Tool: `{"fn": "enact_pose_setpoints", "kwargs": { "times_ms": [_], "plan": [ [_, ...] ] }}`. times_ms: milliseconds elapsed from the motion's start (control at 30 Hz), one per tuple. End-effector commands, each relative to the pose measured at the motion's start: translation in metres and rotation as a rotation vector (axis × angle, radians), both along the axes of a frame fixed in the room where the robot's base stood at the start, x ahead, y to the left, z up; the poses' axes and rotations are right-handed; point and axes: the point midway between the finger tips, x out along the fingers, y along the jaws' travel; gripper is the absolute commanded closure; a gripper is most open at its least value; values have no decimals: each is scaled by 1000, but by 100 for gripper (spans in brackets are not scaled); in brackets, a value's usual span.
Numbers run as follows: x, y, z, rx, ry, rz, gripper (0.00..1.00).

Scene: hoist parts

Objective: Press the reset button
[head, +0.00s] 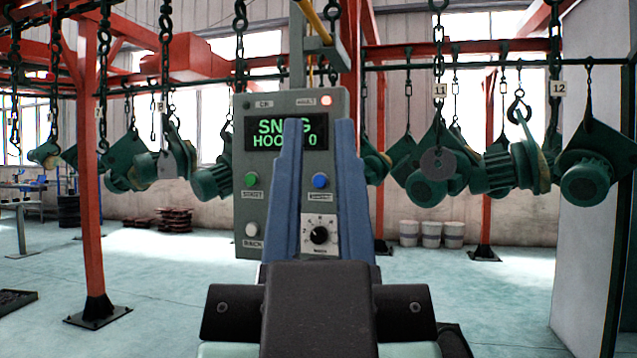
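A grey control panel (267,215) stands upright in the middle of the head view. A blue button (320,181) is on its right half, above a small label that is too blurred to read surely. My gripper (320,130) is in front of the panel, pointing at it, with its two blue fingers apart and nothing between them. The blue button shows through the gap. The fingers hide part of the panel and of its display (275,135), which reads something like "SNAG HOOK 0". I cannot tell how far the fingertips are from the panel.
The panel also has a green button (251,181), a white button (251,230), a black knob (319,235) and a lit red lamp (328,101). Green hoist parts (432,190) hang on chains at both sides. Red posts (92,180) stand around. The floor at left is mostly open.

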Motion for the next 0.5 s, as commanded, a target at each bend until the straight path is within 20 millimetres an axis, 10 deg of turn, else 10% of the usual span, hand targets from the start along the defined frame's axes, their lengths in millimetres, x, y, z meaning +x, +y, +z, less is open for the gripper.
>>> {"fn": "enact_pose_setpoints", "kwargs": {
  "times_ms": [500],
  "plan": [
    [0, 0, 0, 0, 0, 0, 100]
  ]
}}
